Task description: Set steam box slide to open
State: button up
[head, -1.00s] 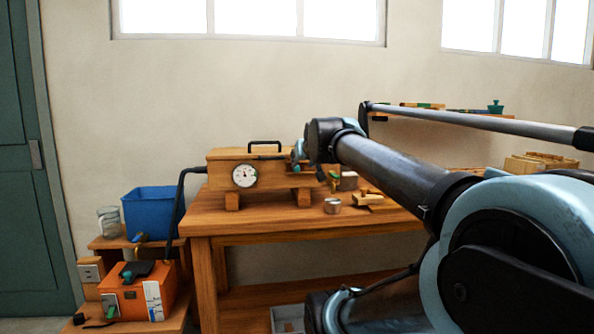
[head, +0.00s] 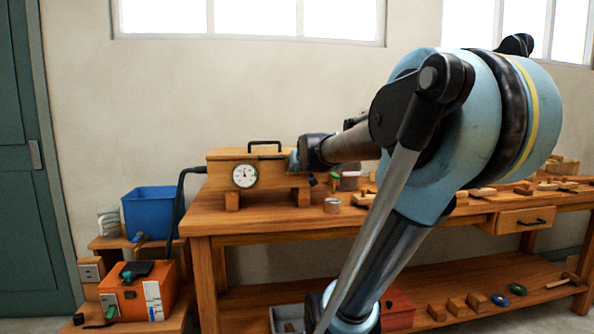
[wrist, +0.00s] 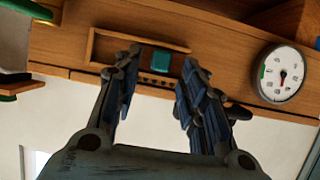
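The wooden steam box (head: 220,175) stands on feet at the left of the workbench. Its round white gauge (head: 244,176) also shows in the wrist view (wrist: 282,73). The wrist view looks upside down. There the box front has a framed track with a teal slide knob (wrist: 160,63) near its right part, beside a row of small dark holes (wrist: 158,82). My gripper (wrist: 161,60) is open, its fingertips on either side of the knob with gaps visible. I cannot tell how deep they reach. In the head view my arm hides the slide.
The workbench (head: 280,221) holds a metal tin (head: 332,205) and wooden pieces right of the box. A black hose (head: 182,190) runs from the box's left end down towards an orange unit (head: 140,297). A blue bin (head: 152,212) stands left of the bench.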

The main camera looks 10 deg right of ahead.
jog(key=shift+x, duration=1.5)
grip_shut()
